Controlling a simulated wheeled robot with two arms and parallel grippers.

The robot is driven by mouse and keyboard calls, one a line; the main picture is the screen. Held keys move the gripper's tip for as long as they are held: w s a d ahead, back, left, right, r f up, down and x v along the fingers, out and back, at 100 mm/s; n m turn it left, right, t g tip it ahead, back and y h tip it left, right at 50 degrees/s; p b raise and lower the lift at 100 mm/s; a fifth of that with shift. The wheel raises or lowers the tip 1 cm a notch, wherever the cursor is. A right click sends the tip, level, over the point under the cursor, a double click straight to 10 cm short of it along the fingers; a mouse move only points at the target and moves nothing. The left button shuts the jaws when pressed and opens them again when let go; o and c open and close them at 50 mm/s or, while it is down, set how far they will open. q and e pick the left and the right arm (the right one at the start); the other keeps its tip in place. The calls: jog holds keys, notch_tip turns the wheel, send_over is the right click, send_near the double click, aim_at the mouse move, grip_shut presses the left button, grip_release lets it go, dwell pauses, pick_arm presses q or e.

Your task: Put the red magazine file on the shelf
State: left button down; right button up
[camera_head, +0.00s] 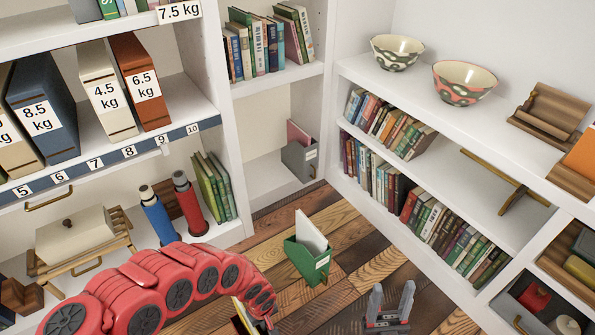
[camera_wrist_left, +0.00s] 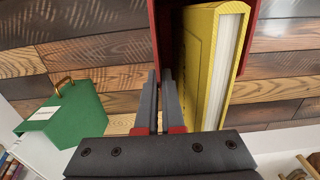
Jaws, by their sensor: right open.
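The red magazine file (camera_wrist_left: 154,40) holds a yellow book (camera_wrist_left: 205,55) with white page edges. My left gripper (camera_wrist_left: 164,95) has its two fingers close together on the file's thin wall in the left wrist view. In the head view my red left arm hides most of the file, and the yellow book (camera_head: 244,318) shows at the bottom edge. My right gripper (camera_head: 390,300) is open and empty, over the plank floor at the bottom. The corner shelf (camera_head: 262,182) holds a grey magazine file (camera_head: 300,158) at its right side, with bare board to the left.
A green magazine file (camera_head: 308,260) stands on the plank floor (camera_head: 350,235); it also shows in the left wrist view (camera_wrist_left: 65,115). Blue (camera_head: 157,215) and red (camera_head: 189,203) bottles stand on the lower left shelf. The right bookcase (camera_head: 440,250) bounds the floor.

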pick_arm(q)
jog(key=w+a+r+m, duration=0.1)
jog(key=w+a+r, duration=0.3)
jog(key=w+r, duration=0.5)
jog(key=w+a+r, duration=0.4)
jog(key=w+r, duration=0.4)
jog(key=w, duration=0.1)
jog(key=w+r+m+p, duration=0.2)
jog(key=r+p, duration=1.1)
jog(key=r, duration=1.2)
jog(key=w+r+m+p, duration=0.1)
jog(key=r+m+p, duration=0.2)
jog(key=r+p, duration=1)
notch_tip(320, 180, up, 13)
jog(key=shift+w+d+f+m+p, duration=0.2)
jog(key=shift+w+d+m+p, duration=0.1)
jog(key=shift+w+m+p, duration=0.1)
jog(key=shift+w, duration=0.1)
